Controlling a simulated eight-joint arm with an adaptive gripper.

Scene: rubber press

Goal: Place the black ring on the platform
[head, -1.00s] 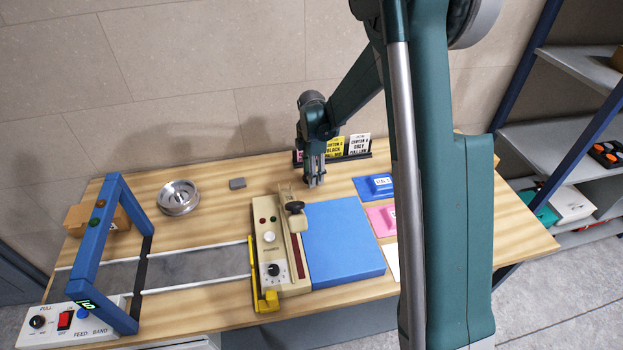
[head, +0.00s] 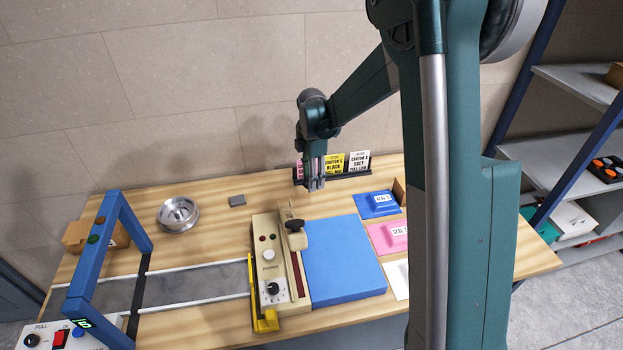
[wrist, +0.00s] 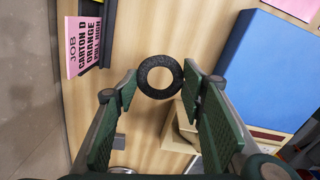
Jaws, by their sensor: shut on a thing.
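A black ring (wrist: 160,77) with a textured surface is held between my fingertips in the wrist view, its hole facing the camera. My gripper (wrist: 162,84) is shut on it. In the head view my gripper (head: 315,186) points down over the back of the table, in front of the card rack; the ring cannot be made out there. A flat blue block (head: 343,265), perhaps the platform, lies right of the beige press. The blue block (wrist: 265,70) also shows at upper right in the wrist view, apart from the ring.
The beige press (head: 270,270) with a black knob stands left of the blue block. A card rack (head: 345,170) is at the back. Colored seal pads (head: 388,238) lie to the right. A metal dish (head: 178,214) and a blue frame (head: 100,255) are left. Wood is clear around the dish.

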